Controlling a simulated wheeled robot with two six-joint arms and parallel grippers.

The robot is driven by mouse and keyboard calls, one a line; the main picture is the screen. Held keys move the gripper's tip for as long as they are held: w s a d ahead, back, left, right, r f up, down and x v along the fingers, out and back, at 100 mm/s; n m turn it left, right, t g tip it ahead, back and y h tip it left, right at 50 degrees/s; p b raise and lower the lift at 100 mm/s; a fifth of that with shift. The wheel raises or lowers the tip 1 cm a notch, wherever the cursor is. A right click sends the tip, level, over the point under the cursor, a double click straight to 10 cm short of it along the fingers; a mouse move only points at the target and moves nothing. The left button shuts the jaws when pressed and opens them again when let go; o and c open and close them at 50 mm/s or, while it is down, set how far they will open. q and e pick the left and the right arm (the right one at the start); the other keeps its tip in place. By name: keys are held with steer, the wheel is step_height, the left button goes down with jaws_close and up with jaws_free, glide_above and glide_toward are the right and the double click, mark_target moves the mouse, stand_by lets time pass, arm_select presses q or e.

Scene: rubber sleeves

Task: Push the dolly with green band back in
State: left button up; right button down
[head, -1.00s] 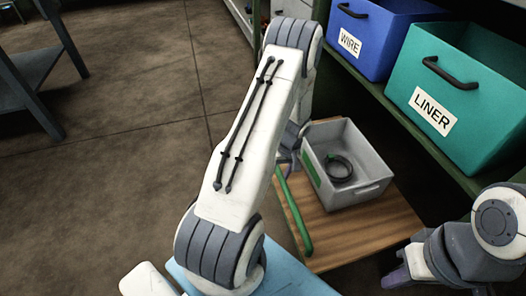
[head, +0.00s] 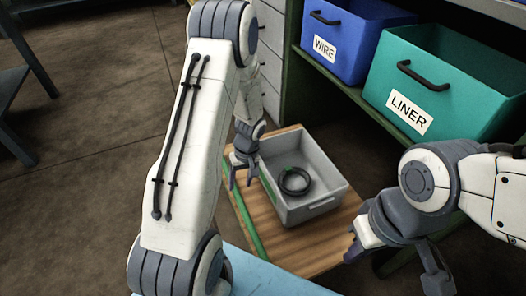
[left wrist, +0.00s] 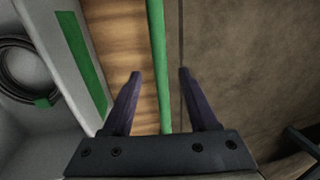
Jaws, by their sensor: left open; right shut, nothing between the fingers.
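The dolly (head: 315,257) is a low wooden board on the floor in front of the shelving, with a green band (head: 245,220) along its left edge. A grey bin (head: 318,207) stands on it. My left gripper (head: 241,180) is open at the dolly's left side, beside the bin and over the band's far part. In the left wrist view, the green band (left wrist: 157,45) runs between the open fingers (left wrist: 160,74); the gap in depth cannot be told. My right gripper (head: 350,250) is shut and empty near the dolly's right edge.
A black coil (head: 295,182) lies in the grey bin. A blue WIRE bin (head: 348,45) and a teal LINER bin (head: 445,85) sit on the shelf behind, close to my right arm. Bare floor (head: 95,110) lies to the left.

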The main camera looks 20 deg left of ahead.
arm_select(q)
steer(key=d+r+m+p, duration=0.2)
steer(key=d+r, duration=0.2)
steer(key=r, duration=0.3)
steer(key=d+r+m+p, duration=0.2)
steer(key=d+r, duration=0.2)
steer(key=r, duration=0.4)
steer(key=shift+d+t+p, duration=0.3)
steer(key=shift+p, duration=0.1)
